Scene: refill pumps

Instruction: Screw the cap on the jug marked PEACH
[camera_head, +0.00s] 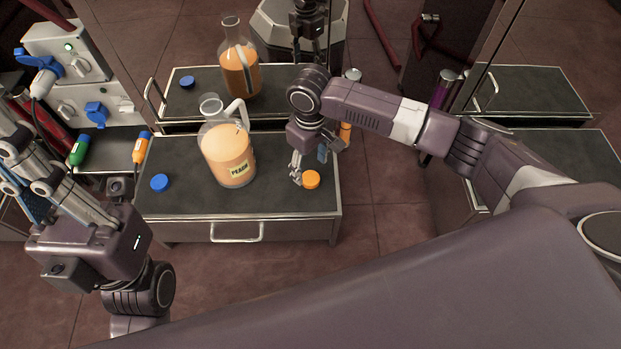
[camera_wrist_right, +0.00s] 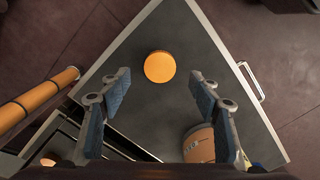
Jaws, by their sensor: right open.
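The jug marked PEACH (camera_head: 228,155) stands upright on the dark cabinet top (camera_head: 190,203), filled with peach-coloured liquid. Its mouth shows no cap. In the right wrist view part of the jug (camera_wrist_right: 199,143) shows at the bottom. An orange cap (camera_head: 311,179) lies on the top to the right of the jug; it also shows in the right wrist view (camera_wrist_right: 159,67). A blue cap (camera_head: 159,182) lies left of the jug. My right gripper (camera_head: 309,165) is open and empty above the orange cap, which appears between its fingertips (camera_wrist_right: 158,80). My left gripper (camera_head: 25,165) is at the far left, its finger gap unclear.
A mirror-like panel behind the cabinet shows a second jug image (camera_head: 240,72). Pump units (camera_head: 72,62) with green (camera_head: 78,151) and orange (camera_head: 141,147) nozzles stand at the left. The cabinet front has a handle (camera_head: 237,232). The front of the top is clear.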

